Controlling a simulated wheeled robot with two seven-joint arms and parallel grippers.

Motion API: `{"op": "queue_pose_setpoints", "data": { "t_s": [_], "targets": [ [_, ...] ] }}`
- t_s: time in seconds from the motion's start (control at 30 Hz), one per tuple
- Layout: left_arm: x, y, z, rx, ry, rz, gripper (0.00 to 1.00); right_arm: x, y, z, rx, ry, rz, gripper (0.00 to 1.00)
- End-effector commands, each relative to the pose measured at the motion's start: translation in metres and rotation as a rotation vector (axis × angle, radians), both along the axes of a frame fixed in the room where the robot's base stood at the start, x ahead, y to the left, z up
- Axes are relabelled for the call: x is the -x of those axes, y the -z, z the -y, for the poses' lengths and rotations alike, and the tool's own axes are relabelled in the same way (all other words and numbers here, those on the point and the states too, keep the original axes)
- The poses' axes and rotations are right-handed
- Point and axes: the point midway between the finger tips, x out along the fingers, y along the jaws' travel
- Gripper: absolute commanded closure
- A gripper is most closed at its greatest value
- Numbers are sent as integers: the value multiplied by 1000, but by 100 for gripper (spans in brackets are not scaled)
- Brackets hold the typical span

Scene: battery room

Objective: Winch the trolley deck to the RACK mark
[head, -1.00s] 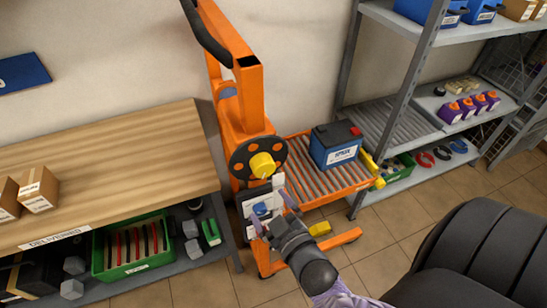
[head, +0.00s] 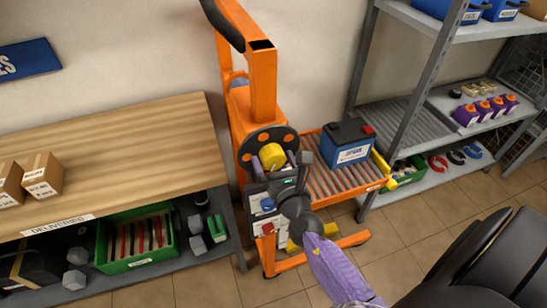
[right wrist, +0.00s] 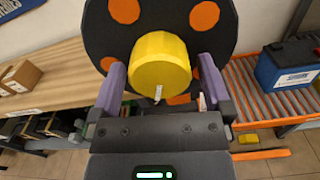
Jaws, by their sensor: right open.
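The orange trolley (head: 262,85) stands between the bench and the rack. Its black winch wheel (head: 247,149) has orange spots and a yellow hub knob (head: 271,155). My right gripper (head: 282,163) is at the wheel. In the right wrist view the open fingers (right wrist: 160,90) stand on either side of the lower part of the yellow knob (right wrist: 160,62); contact cannot be told. The roller deck (head: 318,182) carries a blue and black battery (head: 346,146). The RACK mark cannot be made out. My left gripper is out of view.
The grey rack (head: 410,95) stands right of the deck, with several purple-and-orange items on a shelf. A wooden bench (head: 130,150) with cartons is at left, a green crate (head: 137,262) below it. A black rounded form fills the lower right.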

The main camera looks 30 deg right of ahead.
Motion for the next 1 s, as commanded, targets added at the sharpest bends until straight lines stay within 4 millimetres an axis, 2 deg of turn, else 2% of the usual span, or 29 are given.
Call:
{"op": "queue_pose_setpoints", "data": {
  "t_s": [0.1, 0.37, 0.73, 1.0],
  "targets": [
    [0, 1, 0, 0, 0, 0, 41, -7, 0, 2, 0, 0, 0, 0],
    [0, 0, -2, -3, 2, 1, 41, -8, 0, 2, -1, 0, -1, 2],
    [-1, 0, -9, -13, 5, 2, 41, -7, 0, 2, -2, 0, 0, 80],
    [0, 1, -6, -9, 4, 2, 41, -7, 1, 2, -33, 0, 6, 82]
  ]
}}
